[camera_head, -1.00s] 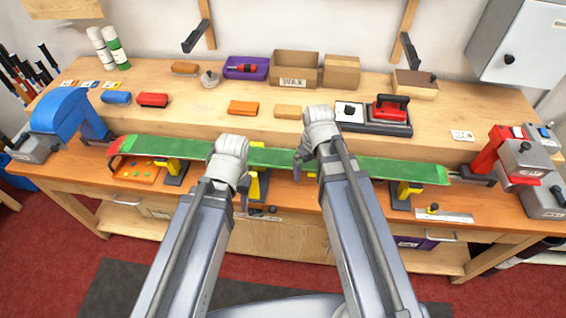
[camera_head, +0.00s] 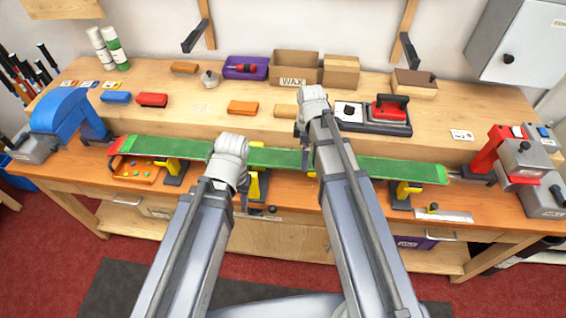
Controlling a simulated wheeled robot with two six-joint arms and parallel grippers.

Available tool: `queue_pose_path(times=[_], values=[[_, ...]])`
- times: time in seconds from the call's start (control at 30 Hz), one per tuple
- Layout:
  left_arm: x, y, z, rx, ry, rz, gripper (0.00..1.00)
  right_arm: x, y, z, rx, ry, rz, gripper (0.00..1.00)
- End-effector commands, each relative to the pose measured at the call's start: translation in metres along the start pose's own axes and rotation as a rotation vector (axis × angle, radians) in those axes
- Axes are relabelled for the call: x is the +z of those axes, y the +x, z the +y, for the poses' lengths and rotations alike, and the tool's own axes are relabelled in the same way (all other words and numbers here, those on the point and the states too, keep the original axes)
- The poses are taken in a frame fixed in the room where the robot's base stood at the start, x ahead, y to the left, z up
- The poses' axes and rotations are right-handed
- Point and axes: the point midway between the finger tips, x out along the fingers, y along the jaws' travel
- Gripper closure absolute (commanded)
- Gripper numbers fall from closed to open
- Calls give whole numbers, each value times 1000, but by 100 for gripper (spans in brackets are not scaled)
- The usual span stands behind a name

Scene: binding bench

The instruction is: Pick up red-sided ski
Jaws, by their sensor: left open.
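The ski (camera_head: 275,157) has a green upper face with a red tip at the left end. It lies lengthwise across the front of the bench, resting on yellow-and-black supports (camera_head: 408,192). My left gripper (camera_head: 240,192) is over the middle of the ski and open; the wrist hides most of its fingers and a stretch of the ski. My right gripper (camera_head: 304,155) is just right of it, also over the ski's middle. One dark finger shows there, and its opening is hidden by the wrist. I cannot tell whether either gripper touches the ski.
A blue clamp (camera_head: 68,112) stands near the ski's left end and a red-and-grey clamp (camera_head: 505,150) near its right end. An orange tray (camera_head: 138,170) lies under the left part. Behind are a wax box (camera_head: 294,68), a red iron (camera_head: 390,108) and several small blocks.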

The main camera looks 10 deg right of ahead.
Motion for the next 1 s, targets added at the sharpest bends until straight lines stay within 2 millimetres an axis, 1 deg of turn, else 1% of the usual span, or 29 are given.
queue_pose_path(times=[0.17, 0.4, 0.67, 0.77, 1.0], values=[[0, 5, 0, 0, 0, 0, 50, 0, 5, 0, 0, 0, 0, 0], [-2, 26, 2, 0, -1, 0, 50, 0, 26, 0, 0, 1, 0, 0], [-2, 29, 3, 0, -1, 0, 50, 0, 29, 0, 0, 1, 0, 0], [-2, 36, 3, 0, -1, 0, 50, -1, 36, -1, 0, 1, 0, 0], [-4, 65, 6, 0, -1, 0, 50, -3, 65, -2, 0, 1, 0, 0]])
